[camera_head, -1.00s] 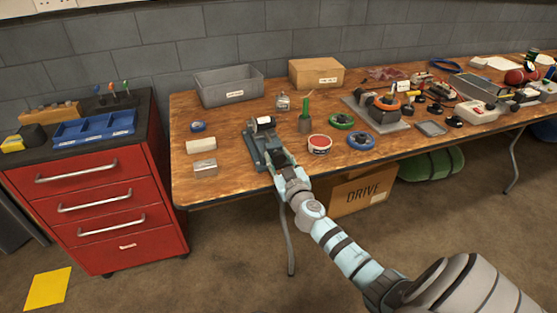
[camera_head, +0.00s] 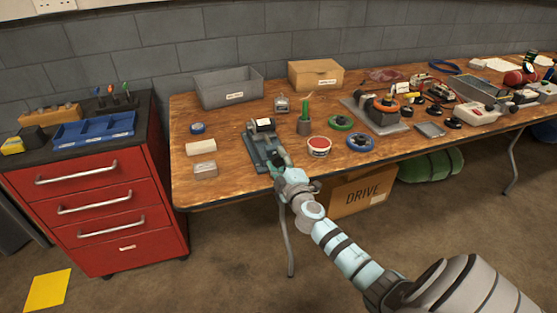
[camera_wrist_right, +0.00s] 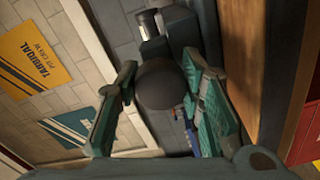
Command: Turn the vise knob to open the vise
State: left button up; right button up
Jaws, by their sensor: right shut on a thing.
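The dark grey vise (camera_head: 259,146) stands near the front left edge of the wooden workbench (camera_head: 228,183), with a small white-and-black cylinder (camera_head: 264,123) at its top. My right gripper (camera_head: 279,164) reaches its near end from the front. In the right wrist view, the round dark knob (camera_wrist_right: 163,84) sits between the two teal fingers of the gripper (camera_wrist_right: 162,100). The gripper is shut on the knob. Part of the vise body (camera_wrist_right: 180,28) shows behind the knob. The vise jaw gap is too small to judge. My left gripper is not in view.
A grey bin (camera_head: 229,86) and a cardboard box (camera_head: 315,74) stand at the back. A red cabinet (camera_head: 100,205) stands at left.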

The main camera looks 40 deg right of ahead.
jog(key=shift+n, duration=0.9)
jog(key=n+p, duration=0.1)
jog(key=n, duration=0.2)
jog(key=shift+n, duration=0.4)
jog(key=n+p, duration=0.1)
jog(key=n, duration=0.4)
jog(key=n+p, duration=0.1)
jog(key=n, duration=0.5)
jog(key=shift+a+r+n, duration=0.1)
jog(key=shift+n, duration=0.2)
jog(key=n+p, duration=0.1)
jog(key=n, duration=0.4)
jog(key=shift+n, duration=0.3)
jog(key=n+p, duration=0.1)
jog(key=n, duration=0.5)
jog(key=shift+a, duration=0.1)
jog(key=n+p, duration=0.1)
jog(key=n, duration=0.4)
jog(key=shift+n, duration=0.4)
jog(key=n+p, duration=0.1)
jog(key=n, duration=0.4)
jog(key=shift+p, duration=0.35)
jog(key=n, duration=0.3)
jog(key=n+p, duration=0.1)
jog(key=n, duration=0.1)
jog(key=shift+f+n, duration=0.2)
jog(key=shift+n, duration=0.2)
